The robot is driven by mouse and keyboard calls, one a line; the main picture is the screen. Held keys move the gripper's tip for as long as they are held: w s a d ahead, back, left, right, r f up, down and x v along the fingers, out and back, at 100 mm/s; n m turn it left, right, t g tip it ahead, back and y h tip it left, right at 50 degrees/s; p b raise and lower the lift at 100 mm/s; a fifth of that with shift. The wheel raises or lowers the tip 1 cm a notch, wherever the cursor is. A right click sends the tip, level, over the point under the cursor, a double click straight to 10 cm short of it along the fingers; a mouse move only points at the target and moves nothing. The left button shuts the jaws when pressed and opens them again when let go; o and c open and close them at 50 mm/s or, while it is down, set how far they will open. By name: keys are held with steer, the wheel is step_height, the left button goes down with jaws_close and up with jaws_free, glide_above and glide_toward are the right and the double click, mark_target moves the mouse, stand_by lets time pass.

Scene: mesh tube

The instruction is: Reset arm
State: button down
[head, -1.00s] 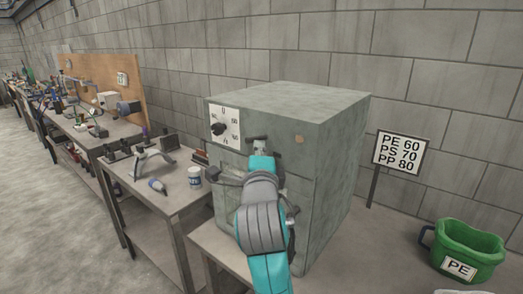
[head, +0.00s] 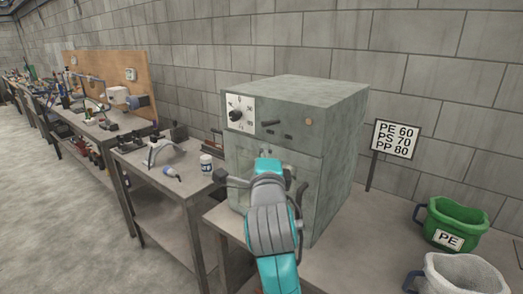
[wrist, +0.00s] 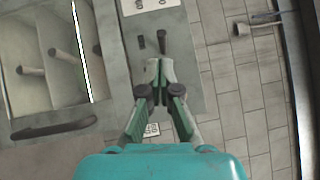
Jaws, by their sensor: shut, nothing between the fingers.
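My gripper (wrist: 160,68) is shut and empty in the wrist view, its fingertips together in front of the grey box's front panel. In the head view my arm mostly hides the gripper, which is below the dial and lever. The grey box (head: 335,125) stands on a bench. Its front carries a white dial panel (head: 240,114) with a black knob, a dark lever (head: 271,123) and a small orange round spot (head: 309,121). The lever also shows in the wrist view (wrist: 162,42), just beyond the fingertips. A glass-fronted door with a dark handle (wrist: 54,128) shows at left there.
A sign (head: 395,140) reads PE 60, PS 70, PP 80. A green PE bin (head: 455,218) and a grey bin (head: 462,275) stand at right. A block wall is behind.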

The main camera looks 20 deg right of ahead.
steer(key=shift+a+f, duration=0.1)
stand_by(0.3)
steer(key=s+f+n+g+y, duration=0.1)
steer(key=s+f+n, duration=0.3)
steer(key=s+f, duration=0.45)
steer(key=s+f+n+y, duration=0.2)
steer(key=s+f+n, duration=0.3)
steer(key=f, duration=0.7)
steer(key=s+f+n+g+y, duration=0.1)
steer(key=s+f+n, duration=0.4)
steer(key=f, duration=0.6)
steer(key=s+f+n+y, duration=0.1)
steer(key=s+f+n, duration=0.15)
steer(key=s, duration=0.55)
steer(key=s+f+n, duration=0.1)
steer(key=s+f, duration=0.3)
steer(key=s, duration=0.5)
steer(key=s+r+n+g, duration=0.2)
steer(key=s+n, duration=0.3)
steer(key=s, duration=1.2)
steer(key=shift+s+d, duration=0.2)
steer(key=shift+d, duration=0.1)
